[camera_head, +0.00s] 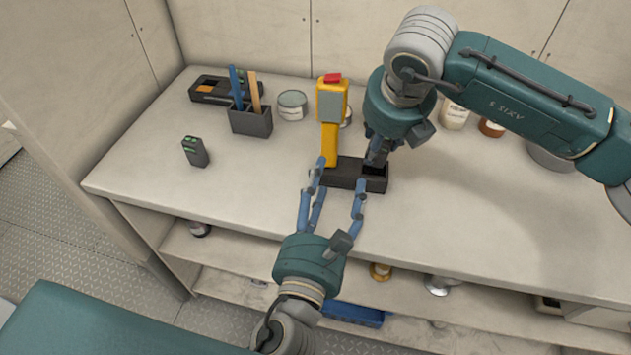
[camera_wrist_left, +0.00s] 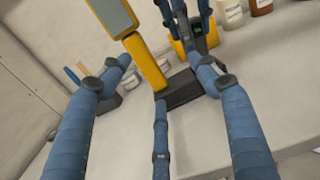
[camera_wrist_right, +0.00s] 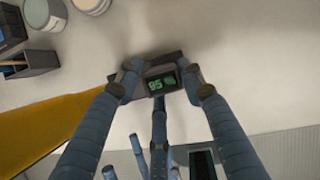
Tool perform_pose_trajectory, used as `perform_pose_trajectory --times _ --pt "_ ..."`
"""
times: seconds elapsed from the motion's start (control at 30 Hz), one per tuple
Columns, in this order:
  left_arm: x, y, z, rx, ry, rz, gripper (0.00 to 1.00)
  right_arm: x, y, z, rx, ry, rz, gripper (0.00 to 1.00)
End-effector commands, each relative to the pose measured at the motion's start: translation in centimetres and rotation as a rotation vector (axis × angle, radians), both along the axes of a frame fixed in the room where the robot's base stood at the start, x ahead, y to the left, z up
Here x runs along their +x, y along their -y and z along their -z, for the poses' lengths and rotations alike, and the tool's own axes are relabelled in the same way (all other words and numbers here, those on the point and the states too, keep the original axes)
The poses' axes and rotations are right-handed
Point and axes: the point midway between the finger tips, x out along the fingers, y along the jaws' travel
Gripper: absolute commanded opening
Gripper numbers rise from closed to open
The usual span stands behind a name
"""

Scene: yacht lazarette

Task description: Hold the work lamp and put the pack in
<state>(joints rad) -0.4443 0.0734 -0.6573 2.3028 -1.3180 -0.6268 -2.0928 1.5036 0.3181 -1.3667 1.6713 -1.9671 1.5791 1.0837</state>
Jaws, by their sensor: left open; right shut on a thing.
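The work lamp (camera_head: 331,139) is yellow with a grey panel and red top. It stands upright at the left end of a black base (camera_head: 341,174) on the bench. My right gripper (camera_head: 377,152) is over the base's right end, shut on a black pack with a green display (camera_wrist_right: 161,83) reading about 95. I cannot tell whether the pack's lower end is inside the base. My left gripper (camera_head: 340,176) is open at the base's front, fingers spread toward the lamp's foot; I see no clear grip. Another dark pack with green marks (camera_head: 195,151) stands at the bench's left.
A pen holder (camera_head: 250,120), a tin (camera_head: 292,105) and a black tray (camera_head: 205,90) stand at the back left. Bottles (camera_head: 454,114) stand behind my right arm. The left wrist view shows a partly hidden yellow thing (camera_wrist_left: 183,50) behind the right fingers. The bench's front right is clear.

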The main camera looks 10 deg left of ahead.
Motion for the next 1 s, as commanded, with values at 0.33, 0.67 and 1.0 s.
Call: perform_pose_trajectory --times 0.33,0.67,1.0 --pt "1.2 -3.2 -0.8 0.050 -0.001 -0.090 0.61 0.0 0.0 0.0 0.000 0.001 0.000 0.09" --pt "7.4 -3.6 -0.8 0.048 -0.001 -0.087 0.61 0.0 0.0 0.0 0.000 0.001 0.000 0.09" --pt "11.2 -3.9 -0.7 0.048 -0.004 -0.085 0.61 0.0 0.0 0.0 0.000 0.001 0.000 0.09"
